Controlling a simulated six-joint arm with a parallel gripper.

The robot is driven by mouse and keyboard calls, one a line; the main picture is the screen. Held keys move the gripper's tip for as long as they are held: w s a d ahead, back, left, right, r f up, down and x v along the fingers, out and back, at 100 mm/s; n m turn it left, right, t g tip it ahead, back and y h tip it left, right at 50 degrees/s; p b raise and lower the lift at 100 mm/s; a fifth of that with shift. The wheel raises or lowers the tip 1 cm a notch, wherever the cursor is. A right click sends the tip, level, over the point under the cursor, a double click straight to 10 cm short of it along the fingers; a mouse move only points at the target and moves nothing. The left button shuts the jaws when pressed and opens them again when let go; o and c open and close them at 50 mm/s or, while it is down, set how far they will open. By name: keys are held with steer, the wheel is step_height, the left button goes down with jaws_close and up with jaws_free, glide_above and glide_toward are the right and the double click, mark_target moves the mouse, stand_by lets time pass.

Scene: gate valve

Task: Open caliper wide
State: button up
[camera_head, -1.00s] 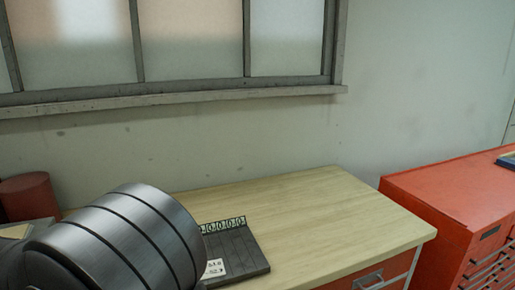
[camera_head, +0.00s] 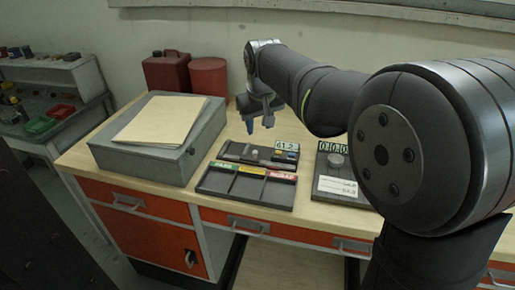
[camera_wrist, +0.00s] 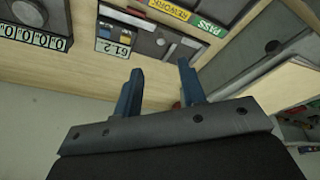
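My gripper (camera_head: 260,124) hangs over the back of the bench, just behind a dark fixture (camera_head: 232,150) with a "61.2" display (camera_head: 286,147). Its two blue fingers stand apart with nothing between them in the wrist view (camera_wrist: 160,80). The fixture also shows there, upside down, with its display (camera_wrist: 115,48), a blue and a yellow block and a small grey round part. I cannot clearly make out the caliper or its jaws; it may be part of this fixture.
A three-bay tray (camera_head: 248,186) with green, yellow and red labels lies in front. A dark board (camera_head: 340,188) with a counter and grey disc is at right. A grey box (camera_head: 160,150) with papers, a red can (camera_head: 166,74) and a red cylinder (camera_head: 208,77) stand left.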

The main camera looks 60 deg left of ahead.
mark_target(255, 151)
steer(key=shift+n+g+y, duration=0.5)
steer(key=shift+n+g, duration=0.2)
steer(key=x, duration=0.4)
steer(key=w+x, duration=0.1)
steer(key=x, duration=0.4)
steer(key=w+x, duration=0.1)
steer(key=x, duration=0.4)
steer(key=shift+w+a, duration=0.15)
jaws_close()
